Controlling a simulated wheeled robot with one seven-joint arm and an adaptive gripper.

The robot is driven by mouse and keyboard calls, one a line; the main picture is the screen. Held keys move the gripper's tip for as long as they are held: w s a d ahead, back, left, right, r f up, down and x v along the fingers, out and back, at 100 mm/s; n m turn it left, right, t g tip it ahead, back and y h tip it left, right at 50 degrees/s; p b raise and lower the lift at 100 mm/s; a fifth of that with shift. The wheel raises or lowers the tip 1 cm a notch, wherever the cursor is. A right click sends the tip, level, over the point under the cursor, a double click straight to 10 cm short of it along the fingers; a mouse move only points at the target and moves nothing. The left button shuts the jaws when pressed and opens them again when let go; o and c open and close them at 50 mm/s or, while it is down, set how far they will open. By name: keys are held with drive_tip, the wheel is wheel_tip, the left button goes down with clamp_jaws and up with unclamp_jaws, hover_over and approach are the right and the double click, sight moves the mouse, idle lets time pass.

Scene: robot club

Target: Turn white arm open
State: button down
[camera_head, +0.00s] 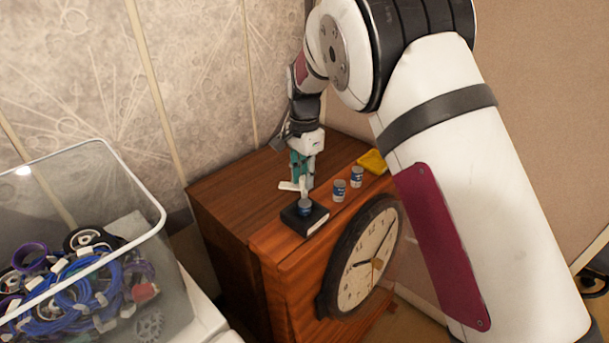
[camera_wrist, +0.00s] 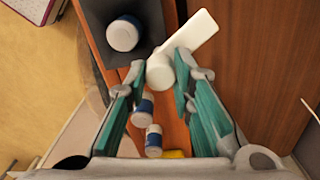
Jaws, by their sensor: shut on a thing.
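The white arm (camera_wrist: 197,33) is a flat white bar with a rounded knob at one end. In the wrist view its knob lies between the fingertips of my gripper (camera_wrist: 161,68), and the bar points to the upper right. In the head view the white arm (camera_head: 290,186) shows beside the black box (camera_head: 318,221), just below my gripper (camera_head: 303,182). My gripper points down and is shut on the white arm. Its fingers hide part of the knob. How the arm is mounted cannot be seen.
A blue-and-white can (camera_head: 304,206) is at the black box. Two similar cans (camera_head: 339,190) and a yellow item (camera_head: 373,161) stand along the wooden cabinet (camera_head: 232,203). A round clock (camera_head: 365,262) is on its front. A clear bin (camera_head: 150,232) with cables stands left.

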idle(0.3)
drive_tip(key=c, duration=1.4)
unclamp_jaws()
drive_tip(key=shift+o, duration=0.2)
wheel_tip(320, 180, up, 12)
